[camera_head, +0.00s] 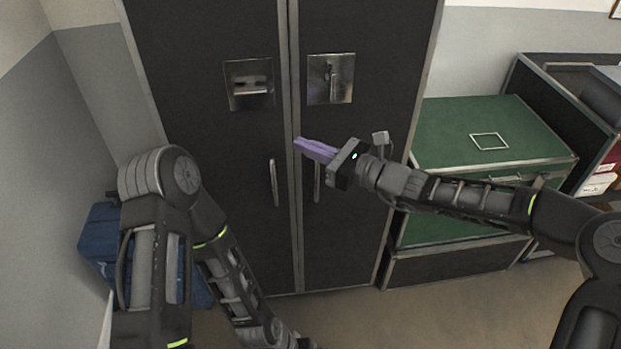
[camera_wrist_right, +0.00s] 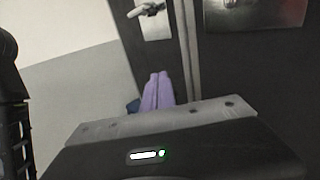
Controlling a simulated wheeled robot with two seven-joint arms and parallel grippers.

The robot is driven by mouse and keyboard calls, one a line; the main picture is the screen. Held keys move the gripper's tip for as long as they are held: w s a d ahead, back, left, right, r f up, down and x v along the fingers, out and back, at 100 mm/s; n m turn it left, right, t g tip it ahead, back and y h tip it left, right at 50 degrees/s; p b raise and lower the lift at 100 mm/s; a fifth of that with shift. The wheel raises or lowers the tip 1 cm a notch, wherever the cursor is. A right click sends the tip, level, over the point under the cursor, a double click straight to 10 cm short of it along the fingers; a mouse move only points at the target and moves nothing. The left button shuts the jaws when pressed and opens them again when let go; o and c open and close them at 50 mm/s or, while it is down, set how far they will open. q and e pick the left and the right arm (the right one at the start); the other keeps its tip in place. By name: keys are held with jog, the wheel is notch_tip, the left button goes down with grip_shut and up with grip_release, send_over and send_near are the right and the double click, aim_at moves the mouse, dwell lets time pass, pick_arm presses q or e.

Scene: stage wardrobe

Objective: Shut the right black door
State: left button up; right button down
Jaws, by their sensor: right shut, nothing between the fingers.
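The right black door (camera_head: 375,120) of the tall wardrobe appears about flush with the left black door (camera_head: 205,35); I cannot tell whether a small gap remains at the seam. It carries a metal latch plate (camera_head: 330,78) and a vertical handle (camera_head: 317,185), partly hidden behind my gripper. My right gripper (camera_head: 298,144) has purple fingers, shut and empty, in front of the right door with its tips near the seam. The fingers also show in the right wrist view (camera_wrist_right: 158,92); contact with the door is unclear. My left arm hangs at lower left, its gripper outside the picture.
The left door has its own latch plate (camera_head: 249,84) and handle (camera_head: 274,182). A blue container (camera_head: 98,235) sits at left behind my left arm. Some floor (camera_head: 440,290) is bare in front.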

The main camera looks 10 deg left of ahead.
jog(key=s+d+b, duration=0.1)
jog(key=s+d, duration=0.1)
jog(key=s, duration=0.5)
jog(key=shift+d+f, duration=0.3)
jog(key=shift+d, duration=0.05)
jog(key=s+d+f+n+g+h, duration=0.1)
jog(key=s+d+f+n+h, duration=0.25)
jog(key=f, duration=0.55)
jog(key=s+d+f+n+g+h, duration=0.2)
jog(key=s+d+f+n+h, duration=0.15)
jog(key=f, duration=0.65)
jog(key=s+d+f+n+g+h, duration=0.1)
jog(key=s+d+f+n+h, duration=0.2)
jog(key=f, duration=0.6)
jog(key=s+d+f+n+h+p, duration=0.1)
jog(key=s+d+f+n, duration=0.3)
jog(key=s, duration=0.3)
jog(key=s+d+f+n+g+h+p, duration=0.1)
jog(key=s+d+f+n, duration=0.3)
jog(key=s+f+n, duration=0.2)
jog(key=shift+s+d+f+h, duration=0.25)
jog(key=shift+s+d+h, duration=0.15)
jog(key=shift+s, duration=0.3)
